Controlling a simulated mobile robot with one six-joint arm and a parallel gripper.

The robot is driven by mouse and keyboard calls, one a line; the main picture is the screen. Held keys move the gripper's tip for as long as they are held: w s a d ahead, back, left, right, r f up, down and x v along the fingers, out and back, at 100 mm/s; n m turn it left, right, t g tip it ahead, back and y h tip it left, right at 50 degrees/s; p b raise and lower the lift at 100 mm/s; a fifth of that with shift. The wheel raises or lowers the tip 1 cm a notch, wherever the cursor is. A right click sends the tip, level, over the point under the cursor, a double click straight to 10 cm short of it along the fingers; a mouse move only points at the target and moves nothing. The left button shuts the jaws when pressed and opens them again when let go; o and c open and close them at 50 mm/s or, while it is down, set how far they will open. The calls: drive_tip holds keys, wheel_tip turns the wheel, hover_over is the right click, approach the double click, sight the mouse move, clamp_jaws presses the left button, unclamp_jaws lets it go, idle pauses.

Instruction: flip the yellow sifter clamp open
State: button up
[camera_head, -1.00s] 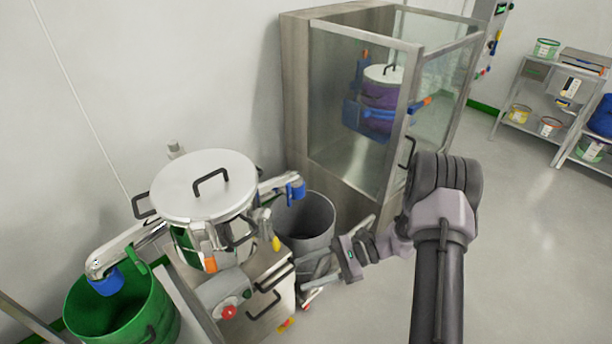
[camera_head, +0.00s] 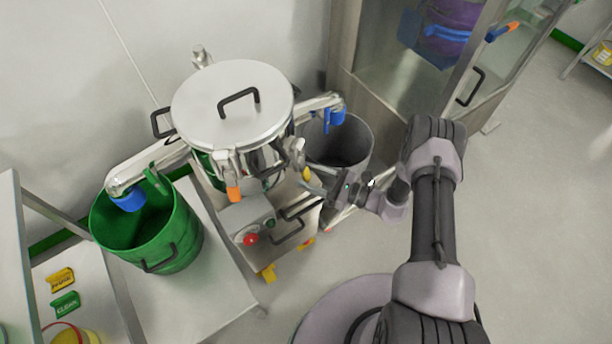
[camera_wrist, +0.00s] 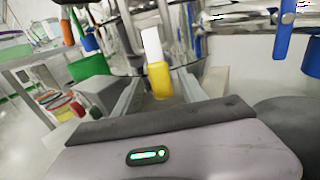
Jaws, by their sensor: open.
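The sifter (camera_head: 230,105) is a steel drum with a flat round lid and black handles. Its yellow clamp (camera_head: 306,173) hangs on the right front side, its handle pointing down. In the wrist view the yellow clamp handle (camera_wrist: 159,80) is upright below a white upper part, near the picture's middle. My gripper (camera_head: 314,182) comes from the right and is at the clamp. Its jaws are open, and in the wrist view the two pale fingers (camera_wrist: 157,88) lie either side of the yellow handle. I cannot tell whether they touch it.
An orange clamp (camera_head: 233,193) hangs at the sifter's front. A control box with a red button (camera_head: 250,239) sits below. A green bin (camera_head: 145,235) stands left, a grey bin (camera_head: 340,145) right behind my gripper. A glass-fronted cabinet (camera_head: 400,60) stands behind. The right floor is clear.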

drive_tip(key=shift+w+a, duration=0.35)
drive_tip(key=shift+a, duration=0.3)
clamp_jaws()
idle(1.0)
